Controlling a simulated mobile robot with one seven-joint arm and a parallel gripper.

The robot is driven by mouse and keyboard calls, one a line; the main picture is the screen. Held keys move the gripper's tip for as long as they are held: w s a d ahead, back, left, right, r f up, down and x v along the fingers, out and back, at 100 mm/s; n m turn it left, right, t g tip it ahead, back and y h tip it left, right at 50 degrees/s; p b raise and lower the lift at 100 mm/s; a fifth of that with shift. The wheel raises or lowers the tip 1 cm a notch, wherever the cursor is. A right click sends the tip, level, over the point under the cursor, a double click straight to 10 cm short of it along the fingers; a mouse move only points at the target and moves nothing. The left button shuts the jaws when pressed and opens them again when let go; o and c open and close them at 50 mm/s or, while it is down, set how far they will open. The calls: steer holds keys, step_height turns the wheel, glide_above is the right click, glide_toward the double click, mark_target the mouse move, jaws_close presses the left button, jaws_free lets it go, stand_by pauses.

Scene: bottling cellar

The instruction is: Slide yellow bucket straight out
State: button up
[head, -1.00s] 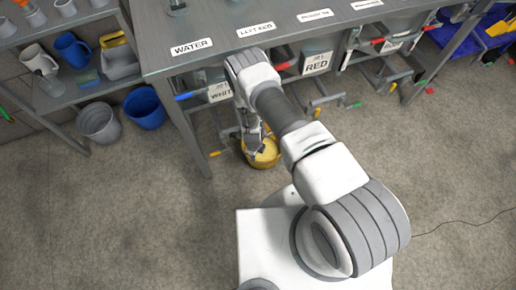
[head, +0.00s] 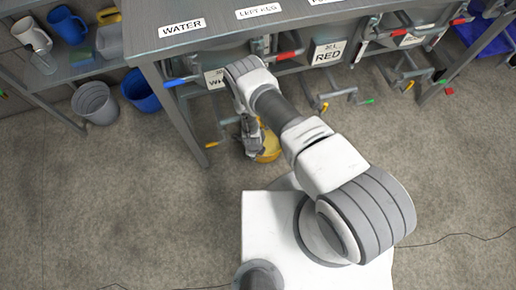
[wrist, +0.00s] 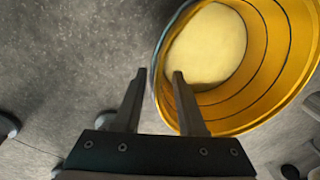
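The yellow bucket (head: 268,150) stands on the floor below the front of the bench, partly hidden by my arm in the head view. In the wrist view the yellow bucket (wrist: 283,60) fills the upper right, with a pale yellow round bottom or content inside. My gripper (wrist: 157,75) is open, its fingers apart. The bucket's left rim passes between them in the picture: the left finger is over the floor outside, the right finger over the bucket's inside. I see no finger clearly pressing on the wall. In the head view my gripper (head: 254,147) is at the bucket's left side.
The bench (head: 225,25) has a leg (head: 188,130) left of the bucket. Colored-handled valves and labelled containers hang under its top. A grey bucket (head: 95,102) and a blue bucket (head: 140,92) stand at the left. The floor (head: 120,200) left of my base is clear.

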steer(key=shift+w+f, duration=0.1)
steer(key=shift+f, duration=0.55)
jaws_close()
stand_by(1.2)
